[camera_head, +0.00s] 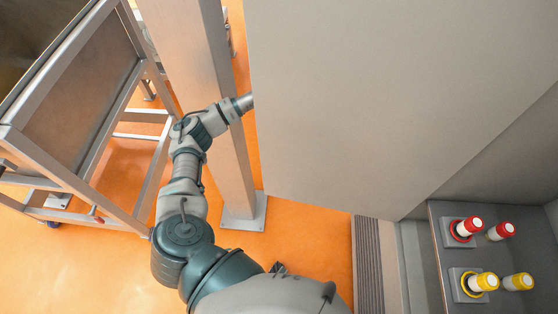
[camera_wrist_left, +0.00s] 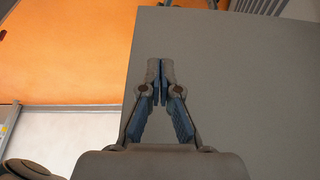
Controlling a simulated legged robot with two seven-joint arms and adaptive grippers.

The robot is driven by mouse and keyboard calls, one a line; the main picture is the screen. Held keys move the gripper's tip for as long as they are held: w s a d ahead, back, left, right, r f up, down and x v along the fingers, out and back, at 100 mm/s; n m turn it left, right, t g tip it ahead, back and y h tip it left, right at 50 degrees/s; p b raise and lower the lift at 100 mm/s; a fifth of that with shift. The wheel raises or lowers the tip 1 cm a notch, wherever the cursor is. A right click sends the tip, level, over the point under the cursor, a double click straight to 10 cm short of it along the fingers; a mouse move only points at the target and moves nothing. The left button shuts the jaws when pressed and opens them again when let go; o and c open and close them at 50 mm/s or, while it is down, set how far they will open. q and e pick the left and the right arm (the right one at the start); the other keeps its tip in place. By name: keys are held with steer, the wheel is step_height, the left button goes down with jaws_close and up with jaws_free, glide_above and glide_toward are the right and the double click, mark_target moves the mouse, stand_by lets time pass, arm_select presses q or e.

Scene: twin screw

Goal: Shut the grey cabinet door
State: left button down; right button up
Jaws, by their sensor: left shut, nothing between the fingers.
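The grey cabinet door (camera_head: 380,90) stands open, a large flat panel filling the upper middle and right of the head view. Its face also fills the right of the left wrist view (camera_wrist_left: 250,90). My left gripper (camera_wrist_left: 158,65) is shut and empty, its fingertips in front of the door's face near one edge. I cannot tell whether they touch it. In the head view the left arm reaches up to the door's left edge, and the gripper is hidden behind the panel. My right gripper is not in view.
The cabinet interior at lower right holds a dark panel (camera_head: 432,240) with red and yellow connectors (camera_head: 480,283). A metal post (camera_head: 205,90) stands just left of the door, close to my left arm. A metal-framed cart (camera_head: 75,110) is at the left. Orange floor is clear at lower left.

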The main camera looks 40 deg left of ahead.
arm_select(q)
steer(key=s+d+f+p, duration=0.1)
steer(key=s+f, duration=0.2)
steer(key=s, duration=0.2)
steer(key=shift+d+f, duration=0.25)
steer(key=shift+f, duration=0.15)
steer(key=shift+s+d, duration=0.1)
steer(key=shift+d, duration=0.15)
